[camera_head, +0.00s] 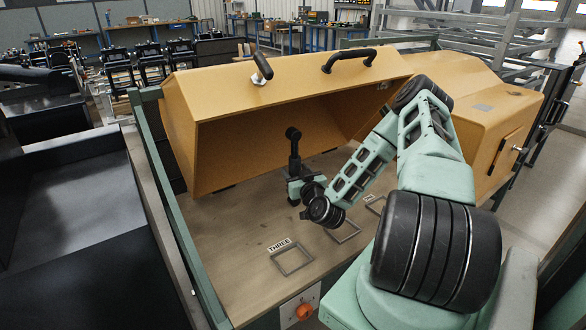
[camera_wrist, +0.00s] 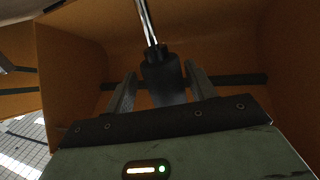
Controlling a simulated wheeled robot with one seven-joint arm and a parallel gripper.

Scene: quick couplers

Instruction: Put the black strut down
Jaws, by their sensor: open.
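The black strut (camera_head: 294,150) stands about upright on or just above the wooden worktop, under the raised yellow hood. Its rounded black top shows in the head view. In the wrist view, a black body (camera_wrist: 163,78) with a shiny rod lies between the fingers. My gripper (camera_head: 297,184) is around the strut's lower part. In the wrist view my gripper (camera_wrist: 161,84) is open, one finger on each side of the strut, with small gaps. The strut's foot is partly hidden by my gripper, so its contact with the worktop cannot be told.
The yellow hood (camera_head: 290,90) overhangs the worktop (camera_head: 235,235). A square outline (camera_head: 292,258) labelled THREE lies in front, with further outlines (camera_head: 345,232) to its right, partly behind my arm. The worktop's front left is clear. A dark bin (camera_head: 75,220) stands at left.

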